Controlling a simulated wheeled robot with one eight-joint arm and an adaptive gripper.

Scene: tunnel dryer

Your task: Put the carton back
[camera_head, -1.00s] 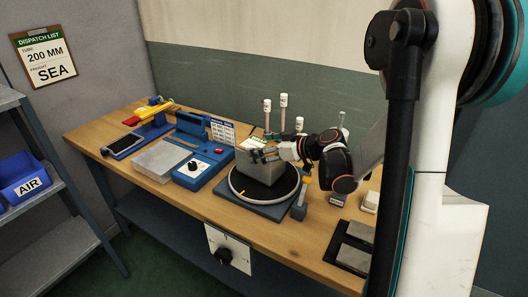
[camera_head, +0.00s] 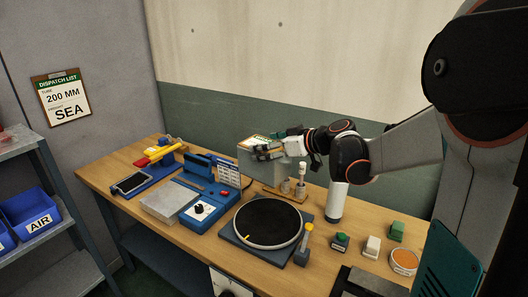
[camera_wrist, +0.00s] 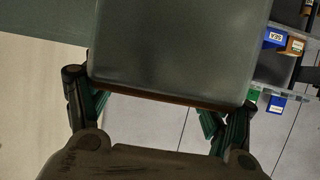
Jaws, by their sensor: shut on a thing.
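My gripper (camera_head: 276,149) is shut on the carton (camera_head: 258,168), a grey box with a white and green label on top. The carton is upright at the back of the bench near the wall, beyond the turntable (camera_head: 268,222); it seems held up, but its underside is partly hidden. In the wrist view the carton (camera_wrist: 180,50) fills the space between the two fingers. The round black turntable is empty, with a yellow mark on its near left edge.
A wooden stand with white-capped posts (camera_head: 300,180) is close beside the carton. A blue control unit (camera_head: 202,211) and a grey plate (camera_head: 171,201) lie left of the turntable.

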